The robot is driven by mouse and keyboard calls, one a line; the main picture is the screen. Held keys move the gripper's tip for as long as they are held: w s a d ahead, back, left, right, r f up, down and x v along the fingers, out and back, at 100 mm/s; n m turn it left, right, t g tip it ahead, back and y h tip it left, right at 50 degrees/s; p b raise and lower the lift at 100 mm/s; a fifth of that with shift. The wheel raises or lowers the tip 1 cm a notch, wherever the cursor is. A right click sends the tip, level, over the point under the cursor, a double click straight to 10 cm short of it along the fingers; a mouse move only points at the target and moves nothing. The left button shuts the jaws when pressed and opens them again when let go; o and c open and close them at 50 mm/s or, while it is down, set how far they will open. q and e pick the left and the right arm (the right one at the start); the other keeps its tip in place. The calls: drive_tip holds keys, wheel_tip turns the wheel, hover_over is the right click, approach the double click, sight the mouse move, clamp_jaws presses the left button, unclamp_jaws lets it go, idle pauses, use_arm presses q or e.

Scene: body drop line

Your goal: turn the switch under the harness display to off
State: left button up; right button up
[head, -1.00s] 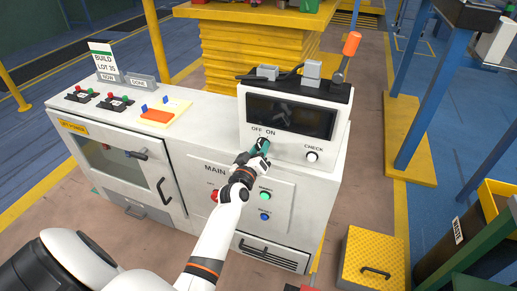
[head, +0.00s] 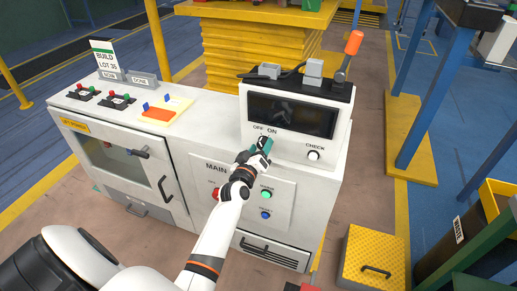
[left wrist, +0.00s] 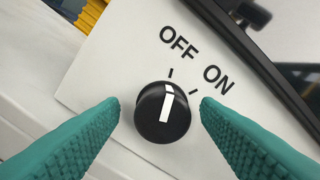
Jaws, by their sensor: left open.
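The harness display (head: 290,117) is a dark screen in a white housing on the cabinet. Below it, the black round switch (left wrist: 162,112) with a white pointer line shows in the left wrist view. The pointer lines up with the tick under OFF, not the ON tick to its right. My left gripper (head: 264,146) is open in front of the switch. Its teal fingers (left wrist: 160,101) stand on either side of the knob, with a visible gap on each side. In the head view the gripper hides the knob. My right gripper is not in view.
A CHECK button (head: 313,155) is right of the switch. The MAIN panel (head: 283,190) below has red, green and blue buttons. A yellow step (head: 372,258) is on the floor at right.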

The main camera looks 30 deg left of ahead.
use_arm(q)
drive_tip(key=shift+s, duration=0.1)
drive_tip(key=v, duration=1.1)
drive_tip(key=shift+s, duration=0.4)
